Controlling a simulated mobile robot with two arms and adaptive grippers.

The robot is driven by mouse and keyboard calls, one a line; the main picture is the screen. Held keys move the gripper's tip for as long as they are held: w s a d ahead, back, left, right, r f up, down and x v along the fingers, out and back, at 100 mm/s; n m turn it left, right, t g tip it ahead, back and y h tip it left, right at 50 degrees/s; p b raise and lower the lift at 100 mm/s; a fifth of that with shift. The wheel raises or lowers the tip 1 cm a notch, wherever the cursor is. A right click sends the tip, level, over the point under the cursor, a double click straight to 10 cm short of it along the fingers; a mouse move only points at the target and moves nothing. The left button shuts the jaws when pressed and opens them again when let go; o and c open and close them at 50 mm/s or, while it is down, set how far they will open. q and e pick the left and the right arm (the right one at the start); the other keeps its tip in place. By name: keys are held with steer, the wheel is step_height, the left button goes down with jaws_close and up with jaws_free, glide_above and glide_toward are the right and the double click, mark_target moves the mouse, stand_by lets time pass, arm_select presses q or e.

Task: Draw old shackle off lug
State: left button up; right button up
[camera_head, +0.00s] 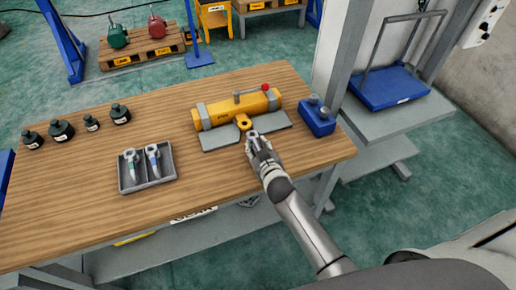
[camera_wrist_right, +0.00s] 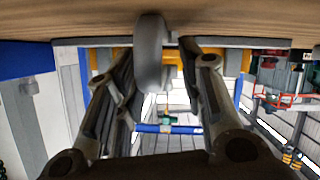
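The yellow hoist body (camera_head: 238,110) lies on a grey plate on the wooden bench, with its yellow lug (camera_head: 243,122) facing my side. My right gripper (camera_head: 256,142) is just in front of the lug. In the right wrist view a grey rounded part, apparently the old shackle (camera_wrist_right: 149,52), stands between my two fingers (camera_wrist_right: 155,60). A gap shows between it and the right finger; the left finger is closer. The gripper looks open around it. In the head view the shackle is mostly hidden by the fingers. My left gripper is out of view.
A grey tray (camera_head: 122,176) with two shackle-like parts stands left of my right arm. Several dark weights (camera_head: 62,131) stand at the far left. A blue block (camera_head: 317,118) is right of the hoist body. The bench's front left is clear.

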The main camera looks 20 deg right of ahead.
steer(key=shift+s+r, duration=0.1)
steer(key=shift+s, duration=0.05)
steer(key=v, duration=1.1)
steer(key=shift+s+r, duration=0.15)
steer(key=shift+s, duration=0.2)
